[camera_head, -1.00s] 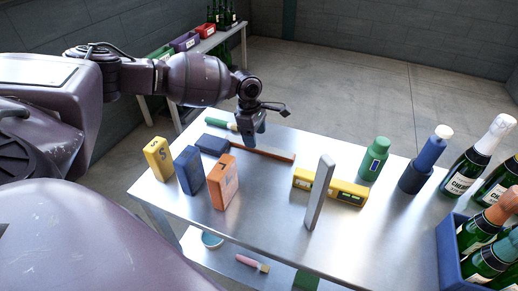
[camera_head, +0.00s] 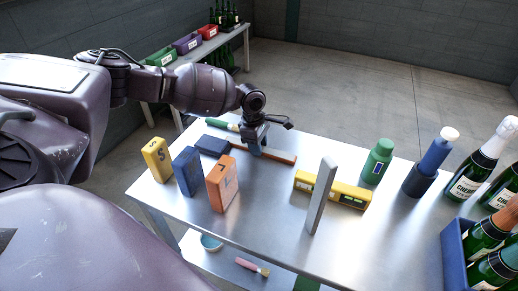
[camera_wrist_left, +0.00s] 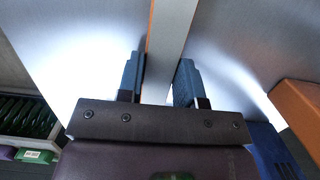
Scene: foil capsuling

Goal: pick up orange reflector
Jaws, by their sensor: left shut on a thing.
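The orange reflector (camera_head: 279,157) is a long, thin orange-brown strip lying at the back of the metal table in the head view. My left gripper (camera_head: 256,150) reaches down over its left part and is shut on it, hiding some of it. In the left wrist view the reflector (camera_wrist_left: 168,48) runs between the two dark blue fingers of the gripper (camera_wrist_left: 158,83), with a grey face and an orange-brown edge. It appears to be still at table level. My right gripper is not in view.
Left of the reflector on the table (camera_head: 255,215) stand a yellow block (camera_head: 157,160), a blue block (camera_head: 187,171) and an orange block (camera_head: 222,184). A yellow level (camera_head: 345,194), a grey upright slab (camera_head: 321,195) and a green bottle (camera_head: 377,159) stand to the right.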

